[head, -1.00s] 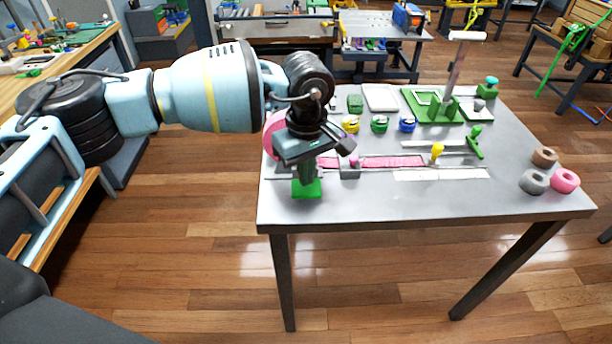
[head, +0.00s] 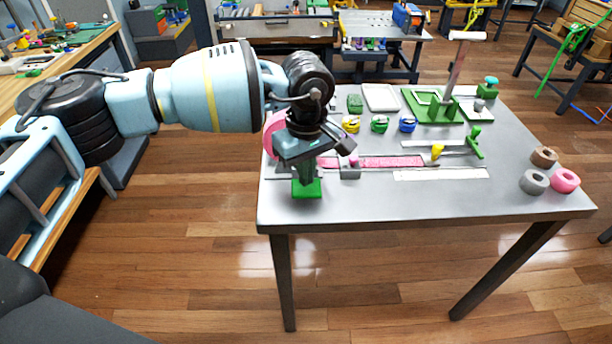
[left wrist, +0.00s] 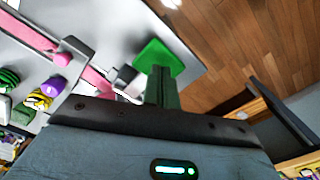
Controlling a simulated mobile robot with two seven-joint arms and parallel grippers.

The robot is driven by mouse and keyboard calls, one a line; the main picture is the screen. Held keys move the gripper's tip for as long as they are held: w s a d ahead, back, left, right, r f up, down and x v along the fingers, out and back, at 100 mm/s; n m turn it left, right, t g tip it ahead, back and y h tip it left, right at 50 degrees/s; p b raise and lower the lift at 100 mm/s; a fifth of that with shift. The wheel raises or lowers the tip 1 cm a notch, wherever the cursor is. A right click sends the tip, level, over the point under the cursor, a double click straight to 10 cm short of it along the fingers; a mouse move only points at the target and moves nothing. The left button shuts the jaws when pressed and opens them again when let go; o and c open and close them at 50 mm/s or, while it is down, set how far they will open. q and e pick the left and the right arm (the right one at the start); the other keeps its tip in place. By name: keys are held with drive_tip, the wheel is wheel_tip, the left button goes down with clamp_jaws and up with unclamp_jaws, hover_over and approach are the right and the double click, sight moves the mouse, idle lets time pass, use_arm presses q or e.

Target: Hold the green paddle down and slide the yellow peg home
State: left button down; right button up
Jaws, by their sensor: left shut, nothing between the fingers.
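The green paddle (head: 307,189) is a flat plate at the table's front left edge. It also shows in the left wrist view (left wrist: 158,56). My left gripper (head: 306,178) is shut and empty, pointing down with its tips at the paddle; they look to be touching it, though the exact contact is hard to see. The yellow peg (head: 437,151) stands upright to the right, by the right end of the pink strap (head: 385,161). A grey block with a pink knob (head: 353,161) sits beside my gripper. My right gripper is out of view.
Yellow, green and blue items (head: 379,124) stand in a row farther back. A green fixture with a tall lever (head: 453,75) is at the back right. Several rolls (head: 565,180) sit at the right edge. The front middle is clear.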

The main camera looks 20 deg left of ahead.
use_arm(q)
drive_tip(key=shift+f, duration=0.15)
idle(0.3)
drive_tip(key=shift+f+b, duration=0.65)
drive_tip(key=shift+f, duration=1.2)
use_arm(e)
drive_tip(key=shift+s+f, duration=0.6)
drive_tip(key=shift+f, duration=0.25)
use_arm(q)
drive_tip(key=shift+s+f, duration=0.1)
drive_tip(key=shift+f, duration=0.05)
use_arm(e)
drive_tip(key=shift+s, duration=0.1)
